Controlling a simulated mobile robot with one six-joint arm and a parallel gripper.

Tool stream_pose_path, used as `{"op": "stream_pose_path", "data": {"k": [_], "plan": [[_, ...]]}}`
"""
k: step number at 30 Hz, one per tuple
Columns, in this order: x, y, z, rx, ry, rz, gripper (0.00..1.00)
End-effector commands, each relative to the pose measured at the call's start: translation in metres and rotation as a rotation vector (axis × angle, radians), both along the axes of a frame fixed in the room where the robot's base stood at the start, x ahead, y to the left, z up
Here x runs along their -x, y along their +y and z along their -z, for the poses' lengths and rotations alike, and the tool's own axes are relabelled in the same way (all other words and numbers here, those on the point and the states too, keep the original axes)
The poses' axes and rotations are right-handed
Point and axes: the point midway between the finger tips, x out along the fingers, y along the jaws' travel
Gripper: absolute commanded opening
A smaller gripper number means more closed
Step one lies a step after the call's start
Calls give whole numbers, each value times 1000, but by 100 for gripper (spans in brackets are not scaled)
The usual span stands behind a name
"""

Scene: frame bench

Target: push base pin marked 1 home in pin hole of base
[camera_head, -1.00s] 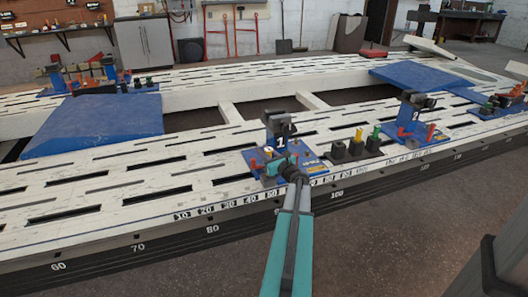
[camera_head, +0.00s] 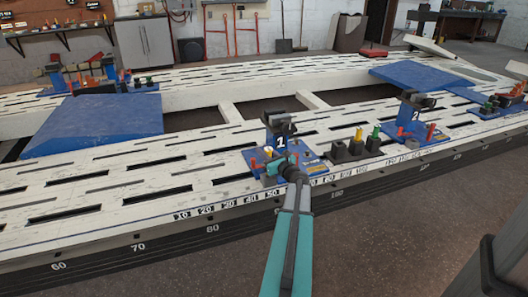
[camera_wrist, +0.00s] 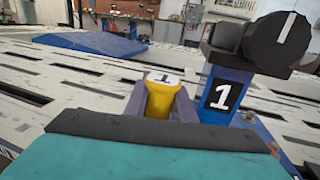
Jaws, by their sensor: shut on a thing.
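The base pin marked 1 (camera_wrist: 160,96) is yellow with a white top reading 1. It stands roughly upright between the two grey-purple fingers of my gripper (camera_wrist: 160,106) in the wrist view. My gripper (camera_head: 276,172) is shut on it, low over the front of the blue base (camera_head: 314,166) in the head view. The base carries a blue post marked 1 (camera_wrist: 222,97) with a dark clamp on top, just right of the pin in the wrist view. The pin's lower end and the pin hole are hidden behind my gripper, so I cannot tell how deep the pin sits.
Red pins stand on the base near my gripper. Black holders (camera_head: 356,148) with green and yellow pieces stand right of the base. A second blue base marked 2 (camera_head: 405,134) is further right. The white slotted bench (camera_head: 120,185) is clear to the left.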

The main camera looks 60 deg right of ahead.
Motion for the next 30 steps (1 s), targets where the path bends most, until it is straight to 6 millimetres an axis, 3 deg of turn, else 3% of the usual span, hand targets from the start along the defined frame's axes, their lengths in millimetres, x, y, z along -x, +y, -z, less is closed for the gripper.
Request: {"op": "stream_pose_path", "data": {"k": [30], "plan": [[0,0,5,0,-1,0,0]]}}
